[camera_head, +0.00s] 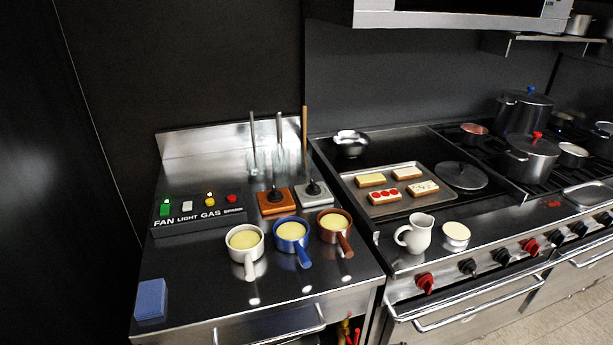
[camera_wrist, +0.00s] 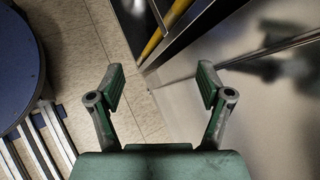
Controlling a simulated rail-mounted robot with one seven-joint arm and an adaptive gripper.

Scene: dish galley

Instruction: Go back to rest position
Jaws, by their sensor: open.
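My gripper (camera_wrist: 160,88) shows in the wrist view with its two fingers spread wide apart and nothing between them. It points down over the tiled floor (camera_wrist: 92,62), beside a steel cabinet front (camera_wrist: 265,120) on the right. My gripper and arm are not in the head view.
The head view shows a steel counter (camera_head: 200,285) with white (camera_head: 244,246), blue (camera_head: 291,238) and brown (camera_head: 334,227) pans, a switch panel (camera_head: 197,217) and a blue block (camera_head: 151,298). A stove (camera_head: 400,255) holds a tray (camera_head: 392,205) and a jug (camera_head: 416,233). Door handles (camera_head: 480,305) stick out.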

